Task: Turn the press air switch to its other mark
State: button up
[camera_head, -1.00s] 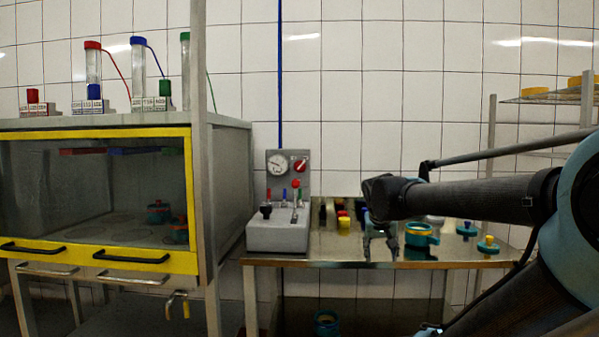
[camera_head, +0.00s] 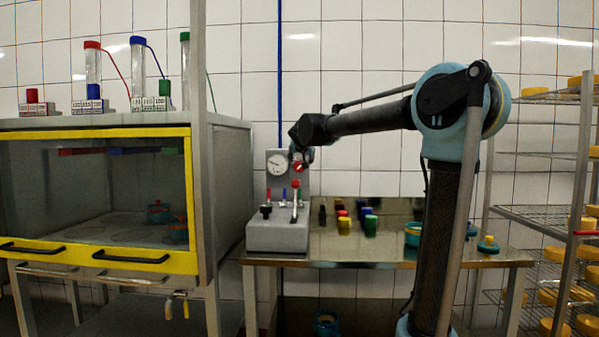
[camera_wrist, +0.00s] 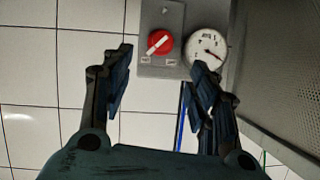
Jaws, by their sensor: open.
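The press air switch is a red round knob (camera_wrist: 159,43) with a white bar across it, on a grey panel (camera_wrist: 160,20). In the wrist view the bar slants from lower left to upper right, with two small labels below the knob, too small to read. In the head view the knob (camera_head: 298,166) is partly covered by my gripper (camera_head: 303,157). My gripper (camera_wrist: 162,60) is open and empty. In the wrist view the knob appears between its two fingertips, slightly beyond them; contact is not visible.
A white dial gauge (camera_wrist: 206,50) sits beside the knob, near one finger. The press base (camera_head: 277,236) has small coloured levers below the panel. Coloured blocks (camera_head: 344,224) stand on the steel table (camera_head: 330,256). A yellow-framed cabinet (camera_head: 100,133) stands at left, a cheese rack (camera_head: 540,212) at right.

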send_near(299, 167)
jog(key=x, duration=1)
dwell(0.3)
jog(key=shift+s+d, duration=0.1)
jog(key=c, duration=1.1)
